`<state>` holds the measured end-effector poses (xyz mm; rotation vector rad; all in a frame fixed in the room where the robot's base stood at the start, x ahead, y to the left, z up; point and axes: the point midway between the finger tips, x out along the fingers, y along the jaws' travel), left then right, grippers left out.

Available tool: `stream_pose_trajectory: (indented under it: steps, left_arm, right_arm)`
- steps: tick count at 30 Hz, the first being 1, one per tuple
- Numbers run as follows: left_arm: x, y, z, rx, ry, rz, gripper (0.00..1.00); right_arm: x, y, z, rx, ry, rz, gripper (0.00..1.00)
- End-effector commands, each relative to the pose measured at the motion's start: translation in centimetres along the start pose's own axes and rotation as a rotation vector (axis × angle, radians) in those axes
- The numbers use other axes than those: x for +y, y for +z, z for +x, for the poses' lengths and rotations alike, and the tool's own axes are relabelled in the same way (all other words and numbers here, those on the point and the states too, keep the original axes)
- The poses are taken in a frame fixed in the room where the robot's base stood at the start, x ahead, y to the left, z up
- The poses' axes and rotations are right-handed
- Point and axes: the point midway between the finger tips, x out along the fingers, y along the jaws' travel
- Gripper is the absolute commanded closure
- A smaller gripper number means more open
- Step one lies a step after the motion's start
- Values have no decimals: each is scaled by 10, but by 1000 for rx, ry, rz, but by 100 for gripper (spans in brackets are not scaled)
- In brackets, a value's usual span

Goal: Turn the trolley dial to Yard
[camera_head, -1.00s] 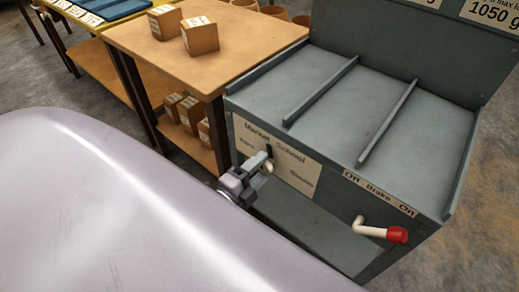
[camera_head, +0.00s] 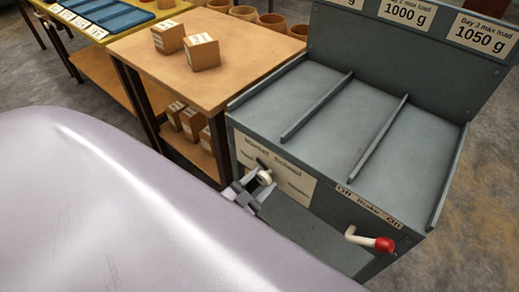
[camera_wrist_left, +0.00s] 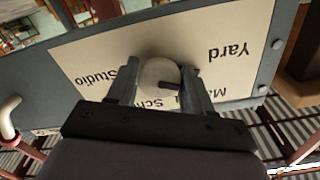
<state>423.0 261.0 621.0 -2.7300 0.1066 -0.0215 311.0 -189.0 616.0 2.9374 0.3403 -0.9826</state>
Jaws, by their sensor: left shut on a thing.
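The trolley dial (camera_head: 265,176) is a pale round knob on a cream label plate (camera_head: 298,184) on the trolley's front. My left gripper (camera_head: 259,180) is shut on it. The left wrist view shows the dial (camera_wrist_left: 158,76) between both fingers (camera_wrist_left: 160,84), with the lettering upside down. Its dark pointer (camera_wrist_left: 171,85) points right there, on the side of Yard (camera_wrist_left: 228,52) and Market, not straight at Yard. Studio (camera_wrist_left: 96,84) is at the left; Market and School are partly hidden by the fingers. My right gripper is not in view.
The grey trolley (camera_head: 345,120) has ribbed bays on top. A brake lever with a red knob (camera_head: 384,244) sticks out right of the dial. A wooden table (camera_head: 225,75) with small boxes (camera_head: 201,52) stands at the left. My pale purple body fills the lower left.

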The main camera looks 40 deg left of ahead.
Motion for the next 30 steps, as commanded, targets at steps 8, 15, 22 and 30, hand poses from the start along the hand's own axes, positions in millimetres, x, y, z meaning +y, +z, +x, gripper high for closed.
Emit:
stream_pose_trajectory:
  steps: [8,15,22,30]
  left_arm:
    - [0,-1,0,-2,1,-223,80]
    - [1,-1,0,0,1,-352,80]
    - [2,0,0,0,0,-413,80]
    - [2,0,0,0,0,-428,80]
  right_arm:
    - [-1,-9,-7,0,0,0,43]
    - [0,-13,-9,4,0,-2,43]
    - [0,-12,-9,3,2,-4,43]
    - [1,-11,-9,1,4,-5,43]
